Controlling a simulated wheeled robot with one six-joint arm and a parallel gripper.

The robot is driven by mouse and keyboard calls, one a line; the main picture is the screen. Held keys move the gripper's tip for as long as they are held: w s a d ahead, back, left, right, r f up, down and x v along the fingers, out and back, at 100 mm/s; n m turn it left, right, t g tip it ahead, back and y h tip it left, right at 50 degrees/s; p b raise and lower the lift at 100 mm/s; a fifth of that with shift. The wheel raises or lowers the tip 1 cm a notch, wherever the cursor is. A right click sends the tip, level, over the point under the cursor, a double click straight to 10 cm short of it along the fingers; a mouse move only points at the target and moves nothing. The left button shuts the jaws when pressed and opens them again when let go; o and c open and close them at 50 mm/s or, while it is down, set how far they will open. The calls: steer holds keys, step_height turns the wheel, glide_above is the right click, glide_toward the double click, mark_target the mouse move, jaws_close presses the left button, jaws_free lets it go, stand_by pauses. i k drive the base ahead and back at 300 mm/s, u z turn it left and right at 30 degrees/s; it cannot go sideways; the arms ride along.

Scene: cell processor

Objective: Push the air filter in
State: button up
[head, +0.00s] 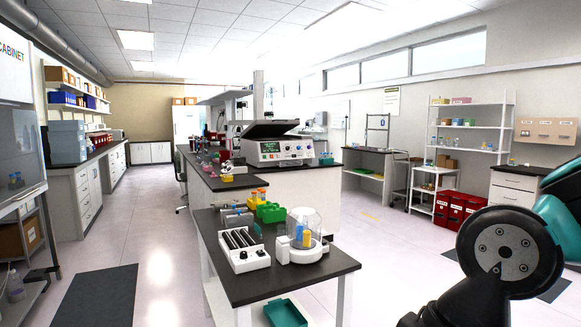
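A white and grey machine (285,151) with a green-lit front panel stands on the island bench; it may be the cell processor. A dark slab (270,129) sits above it, apparently a raised lid, with a grey column behind it. I cannot make out an air filter at this distance. My gripper is out of the picture. Only dark and teal links of my arm show at the lower right, well apart from the machine.
A dark-topped table (262,283) in front holds a white slotted device (243,250), a clear-domed device (300,240) and a green rack (271,212). Red bins (458,210) stand at the right wall. Floor is open left and right of the island.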

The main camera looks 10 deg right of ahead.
mark_target(292, 162)
steer(key=z, duration=0.5)
steer(key=k, duration=0.55)
steer(key=z, duration=0.65)
steer(key=i, duration=1.1)
steer(key=u, duration=0.3)
steer(key=i, duration=2.8)
steer(key=u, duration=0.65)
steer(key=i, duration=2.3)
steer(key=u, duration=0.6)
steer(key=i, duration=1.95)
steer(key=u, duration=0.2)
